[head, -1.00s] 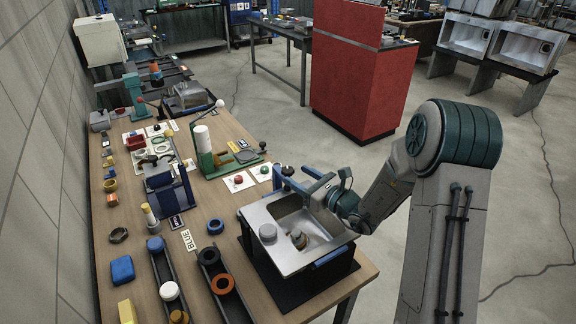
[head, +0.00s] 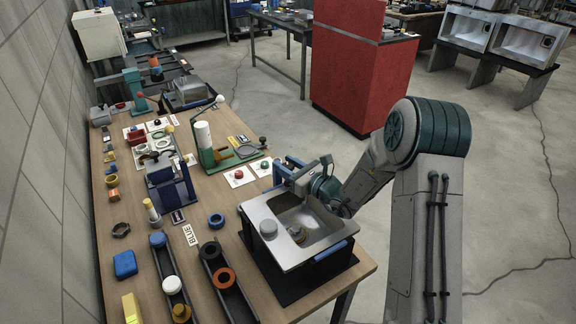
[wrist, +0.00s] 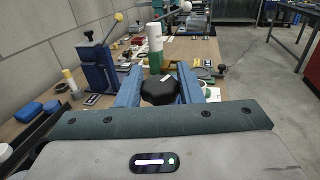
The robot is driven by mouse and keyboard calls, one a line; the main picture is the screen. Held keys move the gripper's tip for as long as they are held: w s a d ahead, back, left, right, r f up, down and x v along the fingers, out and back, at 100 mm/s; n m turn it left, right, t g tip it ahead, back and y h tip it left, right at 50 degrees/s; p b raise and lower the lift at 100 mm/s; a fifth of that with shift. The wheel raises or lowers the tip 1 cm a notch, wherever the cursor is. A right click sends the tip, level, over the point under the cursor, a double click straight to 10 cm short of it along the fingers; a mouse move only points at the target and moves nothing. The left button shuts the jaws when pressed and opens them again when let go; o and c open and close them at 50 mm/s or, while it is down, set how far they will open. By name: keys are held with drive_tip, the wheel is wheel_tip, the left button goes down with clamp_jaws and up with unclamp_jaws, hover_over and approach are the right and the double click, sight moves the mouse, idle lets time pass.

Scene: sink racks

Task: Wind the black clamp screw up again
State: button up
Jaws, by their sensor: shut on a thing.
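The black clamp screw's lobed knob (wrist: 160,89) is in the middle of the wrist view, with a small white mark on top. The two blue fingers of my gripper (wrist: 159,78) stand on either side of it and are shut on it. In the head view my gripper (head: 284,169) is at the far edge of the steel sink (head: 325,236), and the knob is hidden there by the fingers and wrist. The screw's shaft and lower end cannot be seen.
A green stand with a white cylinder (head: 203,134) is just beyond my gripper. Dark channels with rings (head: 222,279) are on the left. Open floor lies to the right.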

drive_tip(key=shift+f+n+g+y+b, duration=0.1)
drive_tip(key=shift+n+g+y+b, duration=0.2)
drive_tip(key=shift+g+b, duration=0.15)
drive_tip(key=shift+n+g+y+b, duration=0.4)
drive_tip(key=shift+n+g+b, duration=0.1)
drive_tip(key=shift+g+b, duration=0.05)
drive_tip(key=o, duration=1)
drive_tip(key=shift+c, duration=0.2)
drive_tip(key=b+v, duration=0.3)
drive_tip(key=v, duration=1.1)
drive_tip(key=shift+w, duration=0.1)
